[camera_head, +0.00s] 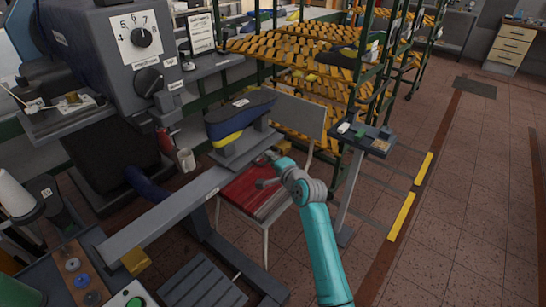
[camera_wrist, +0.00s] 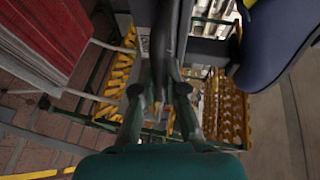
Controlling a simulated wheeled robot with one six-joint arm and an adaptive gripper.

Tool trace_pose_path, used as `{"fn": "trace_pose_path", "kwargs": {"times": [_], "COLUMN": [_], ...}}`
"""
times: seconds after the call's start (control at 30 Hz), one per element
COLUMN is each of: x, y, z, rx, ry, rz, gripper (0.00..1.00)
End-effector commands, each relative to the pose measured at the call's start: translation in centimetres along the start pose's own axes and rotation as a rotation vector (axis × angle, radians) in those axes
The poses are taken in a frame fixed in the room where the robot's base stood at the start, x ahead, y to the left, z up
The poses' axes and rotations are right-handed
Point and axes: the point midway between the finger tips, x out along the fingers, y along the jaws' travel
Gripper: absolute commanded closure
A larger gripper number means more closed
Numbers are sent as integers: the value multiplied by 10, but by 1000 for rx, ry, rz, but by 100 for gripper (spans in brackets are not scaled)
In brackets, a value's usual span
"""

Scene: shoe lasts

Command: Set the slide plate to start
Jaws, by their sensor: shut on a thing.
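The slide plate (camera_head: 246,152) is a grey plate at the upper right end of a long grey rail (camera_head: 165,212) in the head view. A dark blue shoe last with a yellow band (camera_head: 238,118) stands over it. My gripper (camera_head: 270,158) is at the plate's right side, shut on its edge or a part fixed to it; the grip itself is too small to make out. In the wrist view, my gripper's fingers (camera_wrist: 160,92) close around a dark grey part, and the blue last (camera_wrist: 275,45) shows at the right. No start mark is readable.
A machine with numbered dials (camera_head: 141,37) stands at the upper left. A green rack with yellow slatted shelves (camera_head: 300,85) is behind. A small grey stand (camera_head: 365,138) is right of my arm. Floor at right is clear.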

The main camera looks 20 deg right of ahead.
Motion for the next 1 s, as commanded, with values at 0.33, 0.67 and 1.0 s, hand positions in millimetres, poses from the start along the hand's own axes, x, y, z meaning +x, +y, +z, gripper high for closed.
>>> {"fn": "trace_pose_path", "kwargs": {"times": [0.33, 0.67, 1.0], "x": [-28, -60, -78], "y": [1, 1, 1], "z": [71, 145, 189], "rx": [-2, -1, -1], "ry": [-6, -6, -3], "rz": [1, 1, 2], "gripper": [100, 100, 100]}}
